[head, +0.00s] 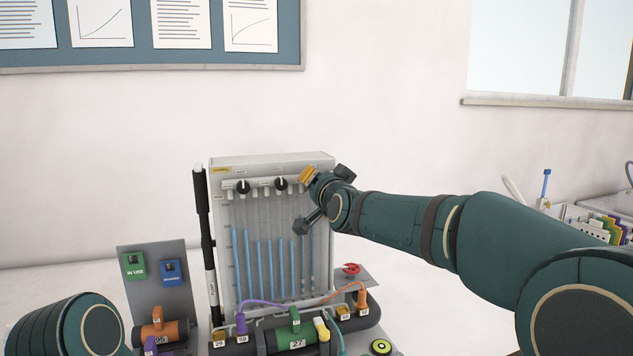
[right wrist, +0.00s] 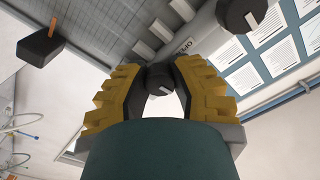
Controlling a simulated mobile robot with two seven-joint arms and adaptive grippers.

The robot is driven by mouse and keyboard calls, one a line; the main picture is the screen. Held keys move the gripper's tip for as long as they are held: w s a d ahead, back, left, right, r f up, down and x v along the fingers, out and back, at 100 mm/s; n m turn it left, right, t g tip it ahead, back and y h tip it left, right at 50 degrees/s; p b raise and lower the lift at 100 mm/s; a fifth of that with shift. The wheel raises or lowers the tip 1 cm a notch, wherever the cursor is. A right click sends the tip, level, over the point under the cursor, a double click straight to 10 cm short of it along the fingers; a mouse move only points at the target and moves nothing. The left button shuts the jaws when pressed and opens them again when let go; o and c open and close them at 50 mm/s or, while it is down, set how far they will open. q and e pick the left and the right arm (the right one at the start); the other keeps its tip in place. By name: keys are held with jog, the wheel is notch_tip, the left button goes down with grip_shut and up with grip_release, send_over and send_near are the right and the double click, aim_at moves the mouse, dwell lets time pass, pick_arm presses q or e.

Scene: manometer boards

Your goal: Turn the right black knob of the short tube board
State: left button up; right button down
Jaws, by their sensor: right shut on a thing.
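The tube board (head: 272,162) is a light grey upright panel with vertical tubes holding blue liquid. Two black knobs with white marks show along its top, a left one (head: 243,187) and another (head: 281,184) further right. My right gripper (head: 309,175) is at the board's upper right corner, its yellow fingers hiding what they hold in the head view. In the right wrist view its fingers (right wrist: 160,95) are shut around a black knob (right wrist: 159,77) with a white mark. Another black knob (right wrist: 238,14) is apart from them. My left gripper is not in view.
A red handwheel (head: 352,268) sits low at the board's right. Coloured plugs and cables, with a green cylinder (head: 296,337), crowd the base. A panel (head: 160,280) with green and blue tags stands left. A window sill (head: 545,104) and rack (head: 590,222) are at the right.

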jog(key=n, duration=0.5)
jog(key=shift+r, duration=0.1)
jog(key=n, duration=0.3)
jog(key=shift+n, duration=0.4)
jog(key=n+b, duration=0.1)
jog(key=n, duration=0.3)
jog(key=shift+b, duration=0.35)
jog(key=shift+n+b, duration=0.55)
jog(key=shift+n, duration=0.65)
jog(key=shift+n+b, duration=0.4)
jog(key=shift+n, duration=0.4)
jog(key=c, duration=0.7)
grip_release()
jog(key=shift+c, duration=0.2)
